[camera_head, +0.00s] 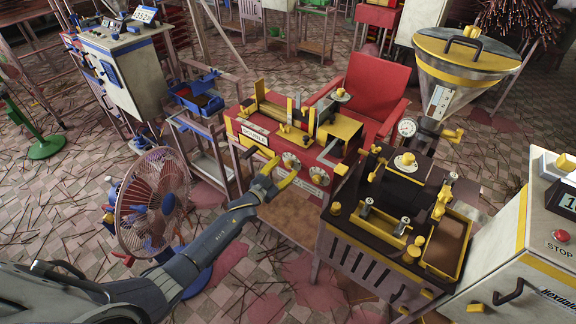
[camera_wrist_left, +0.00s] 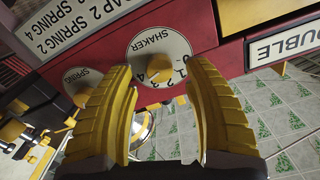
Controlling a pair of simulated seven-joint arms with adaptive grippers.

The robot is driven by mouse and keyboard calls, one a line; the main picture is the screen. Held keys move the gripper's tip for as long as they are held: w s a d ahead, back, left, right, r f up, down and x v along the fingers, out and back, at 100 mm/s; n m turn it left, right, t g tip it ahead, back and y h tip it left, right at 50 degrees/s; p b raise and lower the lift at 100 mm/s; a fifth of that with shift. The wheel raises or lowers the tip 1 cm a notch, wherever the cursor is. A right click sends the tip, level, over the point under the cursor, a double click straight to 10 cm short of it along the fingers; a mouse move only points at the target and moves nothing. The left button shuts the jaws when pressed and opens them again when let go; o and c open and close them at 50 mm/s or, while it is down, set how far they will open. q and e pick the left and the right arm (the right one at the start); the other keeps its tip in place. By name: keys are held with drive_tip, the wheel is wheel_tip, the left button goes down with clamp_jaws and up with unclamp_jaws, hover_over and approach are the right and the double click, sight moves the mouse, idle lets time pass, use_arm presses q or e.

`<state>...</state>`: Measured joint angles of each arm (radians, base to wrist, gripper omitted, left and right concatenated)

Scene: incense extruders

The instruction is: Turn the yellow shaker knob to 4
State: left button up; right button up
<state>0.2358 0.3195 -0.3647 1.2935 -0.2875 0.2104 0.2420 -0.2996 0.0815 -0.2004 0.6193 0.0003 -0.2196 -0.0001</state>
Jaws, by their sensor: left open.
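In the left wrist view the yellow shaker knob (camera_wrist_left: 160,74) sits on a round white dial (camera_wrist_left: 160,52) marked SHAKER, on the red machine front. Digits show around the knob, partly covered; I cannot read which one it points to. My left gripper (camera_wrist_left: 163,100) is open, with its ribbed yellow fingers on either side of the knob's line of sight and nothing clearly held. Contact with the knob cannot be told. In the head view my left gripper (camera_head: 279,176) is at the red machine (camera_head: 262,143), close to its small round dials. My right gripper is not in view.
A SPRING dial (camera_wrist_left: 84,84) is left of the shaker dial in the wrist view, close to a finger. A DOUBLE label (camera_wrist_left: 286,42) is at right. In the head view a fan (camera_head: 152,200) stands left of my arm, and a dark-topped yellow machine (camera_head: 395,190) stands right.

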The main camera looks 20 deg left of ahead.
use_arm(q)
drive_tip(key=v, duration=0.9)
drive_tip(key=shift+s, duration=0.25)
drive_tip(key=shift+r, duration=0.1)
